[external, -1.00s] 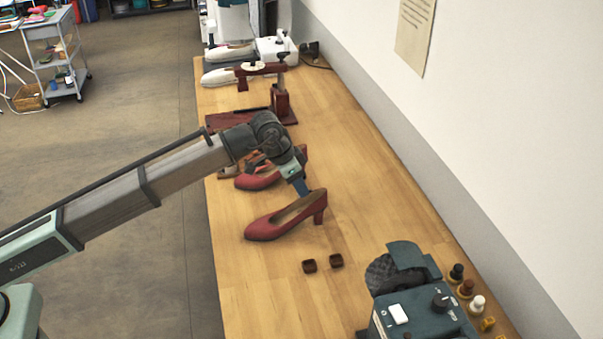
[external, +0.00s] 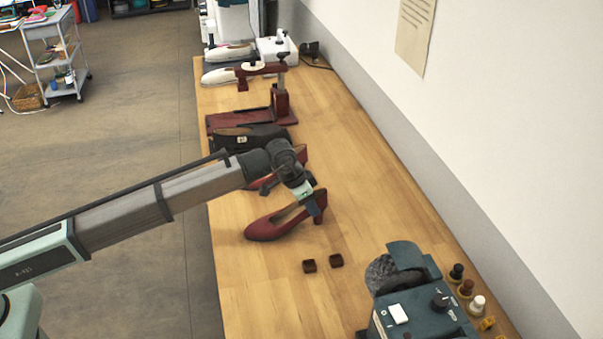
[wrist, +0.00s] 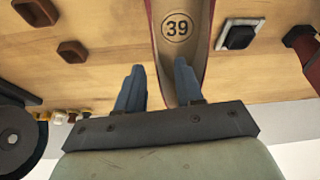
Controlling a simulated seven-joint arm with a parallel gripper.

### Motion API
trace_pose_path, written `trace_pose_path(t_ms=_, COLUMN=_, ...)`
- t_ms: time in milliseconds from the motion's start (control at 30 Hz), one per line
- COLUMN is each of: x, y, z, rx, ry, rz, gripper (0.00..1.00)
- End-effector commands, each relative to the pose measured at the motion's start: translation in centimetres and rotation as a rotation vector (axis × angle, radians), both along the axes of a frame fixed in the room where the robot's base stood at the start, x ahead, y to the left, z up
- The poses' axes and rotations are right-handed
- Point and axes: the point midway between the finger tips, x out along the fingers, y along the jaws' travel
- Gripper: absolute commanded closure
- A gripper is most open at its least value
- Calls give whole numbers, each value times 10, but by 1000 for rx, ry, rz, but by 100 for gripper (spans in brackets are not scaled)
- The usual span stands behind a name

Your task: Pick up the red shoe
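A red high-heeled shoe (external: 268,228) stands upright on the wooden bench, toe to the left and heel to the right. My gripper (external: 316,212) is at its heel end and hides part of its opening. In the wrist view, the shoe's pale insole (wrist: 177,45) bears the number 39. My gripper (wrist: 158,68) is open there, with its two blue fingers apart and nothing visibly held. One finger appears left of the shoe's left side wall and the other over its opening; their depth is unclear. A second red shoe (external: 262,183) is behind, partly hidden by my arm.
Two small brown blocks (external: 322,262) lie in front of the shoe. A teal machine (external: 415,310) stands at the front right, with small bottles (external: 467,287) beside it. A dark shoe (external: 250,139) and a red stand (external: 280,105) are behind. Bare bench (external: 355,185) lies to the right.

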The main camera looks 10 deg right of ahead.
Motion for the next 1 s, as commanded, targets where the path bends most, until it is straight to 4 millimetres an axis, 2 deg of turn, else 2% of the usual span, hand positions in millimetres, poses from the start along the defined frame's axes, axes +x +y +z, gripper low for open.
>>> trace_pose_path(t_ms=100, x=0, y=0, z=0, rx=0, ry=0, rz=0, gripper=64)
trace_pose_path(t_ms=500, x=0, y=0, z=1, rx=0, ry=0, rz=0, gripper=100)
trace_pose_path(t_ms=1000, x=0, y=0, z=2, rx=-1, ry=0, rz=0, gripper=100)
